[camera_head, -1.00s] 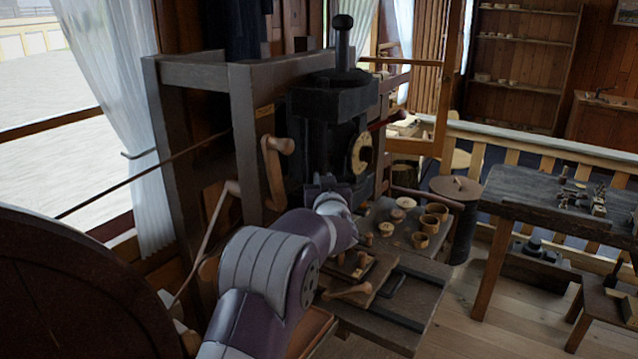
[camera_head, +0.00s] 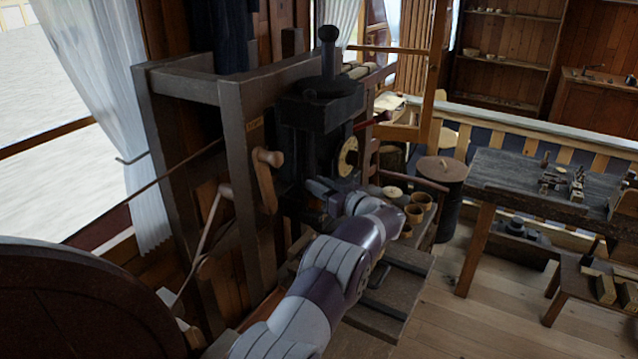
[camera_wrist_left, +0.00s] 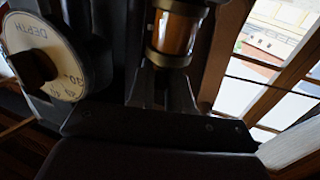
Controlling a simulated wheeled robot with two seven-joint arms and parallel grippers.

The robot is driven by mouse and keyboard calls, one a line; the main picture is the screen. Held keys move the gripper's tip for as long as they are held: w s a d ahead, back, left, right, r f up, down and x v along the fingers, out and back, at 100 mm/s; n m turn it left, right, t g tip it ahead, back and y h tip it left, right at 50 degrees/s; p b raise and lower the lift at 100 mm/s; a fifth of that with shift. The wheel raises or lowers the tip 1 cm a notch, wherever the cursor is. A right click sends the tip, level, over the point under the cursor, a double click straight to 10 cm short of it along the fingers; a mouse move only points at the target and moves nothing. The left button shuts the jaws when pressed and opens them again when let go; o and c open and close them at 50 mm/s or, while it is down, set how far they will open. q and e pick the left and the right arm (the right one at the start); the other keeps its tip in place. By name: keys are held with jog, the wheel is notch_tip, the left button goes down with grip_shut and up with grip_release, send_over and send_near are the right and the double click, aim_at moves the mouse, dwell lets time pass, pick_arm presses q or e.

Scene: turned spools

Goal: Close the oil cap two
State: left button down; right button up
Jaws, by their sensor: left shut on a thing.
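An amber cylinder with a brass band (camera_wrist_left: 172,38), which looks like the oil cup with its cap, shows at the top of the left wrist view. My left gripper (camera_wrist_left: 165,82) reaches up to its lower brass band, and its two fingers are shut on it. I cannot make out the cap separately from the cup. In the head view my left gripper (camera_head: 312,192) is at the lower front of the dark machine (camera_head: 322,115), largely hidden by my own wrist. My right gripper is not in view.
A round dial marked DEPTH (camera_wrist_left: 50,55) is close left of the fingers in the wrist view. A wooden crank handle (camera_head: 266,175) sits left of the gripper. Wooden cups (camera_head: 414,213) stand on the bench to the right. A window (camera_wrist_left: 265,60) is at right.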

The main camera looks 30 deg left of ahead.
pick_arm(q)
jog(key=shift+r, duration=0.35)
jog(key=c, duration=1.5)
grip_release()
jog(key=o, duration=0.4)
jog(key=shift+c, duration=0.2)
jog(key=shift+a+f, duration=0.1)
jog(key=shift+f, duration=0.05)
jog(key=shift+d+f+b, duration=0.15)
jog(key=shift+d+b, duration=0.15)
jog(key=shift+d, duration=0.05)
jog(key=b+v, duration=0.5)
jog(key=v, duration=0.7)
